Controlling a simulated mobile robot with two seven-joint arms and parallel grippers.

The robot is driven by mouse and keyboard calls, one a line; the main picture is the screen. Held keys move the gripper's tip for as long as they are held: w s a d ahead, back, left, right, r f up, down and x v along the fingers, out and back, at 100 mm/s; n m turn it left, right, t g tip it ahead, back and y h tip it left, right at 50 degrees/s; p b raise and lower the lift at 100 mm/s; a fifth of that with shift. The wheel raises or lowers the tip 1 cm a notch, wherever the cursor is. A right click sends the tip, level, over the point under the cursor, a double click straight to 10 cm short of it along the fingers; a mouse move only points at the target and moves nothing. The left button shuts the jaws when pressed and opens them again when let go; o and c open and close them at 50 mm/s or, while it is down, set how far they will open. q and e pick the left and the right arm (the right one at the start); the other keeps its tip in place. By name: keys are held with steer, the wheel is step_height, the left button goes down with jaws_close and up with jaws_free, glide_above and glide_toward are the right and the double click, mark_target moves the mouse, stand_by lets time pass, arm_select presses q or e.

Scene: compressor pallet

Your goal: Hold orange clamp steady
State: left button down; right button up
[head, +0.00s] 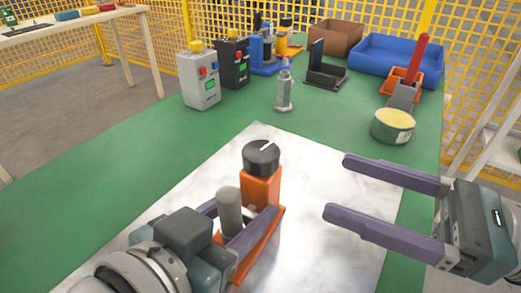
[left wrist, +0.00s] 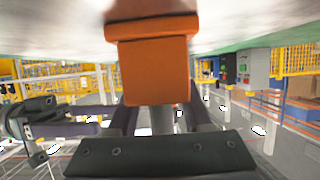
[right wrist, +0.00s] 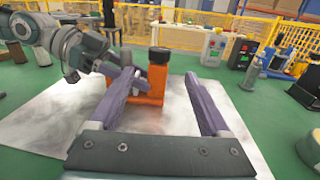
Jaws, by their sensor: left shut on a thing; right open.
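The orange clamp (head: 262,190) stands upright on the white sheet (head: 335,185), with a round black knob (head: 261,157) on top. A grey cylinder (head: 230,210) stands beside its post. My left gripper (head: 247,208) is shut on the clamp, its purple fingers low around it; the exact contact is partly hidden. In the left wrist view the clamp's orange body (left wrist: 153,72) fills the space before the fingers. My right gripper (head: 337,187) is open and empty, to the right of the clamp and apart from it. The right wrist view shows the clamp (right wrist: 157,80) beyond its fingers.
A round yellow-topped tin (head: 393,127) stands right of the sheet. A grey bottle-like part (head: 284,90), control boxes (head: 199,82), a black bracket (head: 325,70) and a blue bin (head: 398,58) stand further back. The green table between them is clear.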

mark_target(277, 164)
steer(key=x, duration=1.1)
steer(key=shift+w+a, duration=0.1)
steer(key=shift+a, duration=0.05)
steer(key=shift+c, duration=0.3)
jaws_close()
steer(key=shift+a+t, duration=0.1)
steer(key=shift+t, duration=0.2)
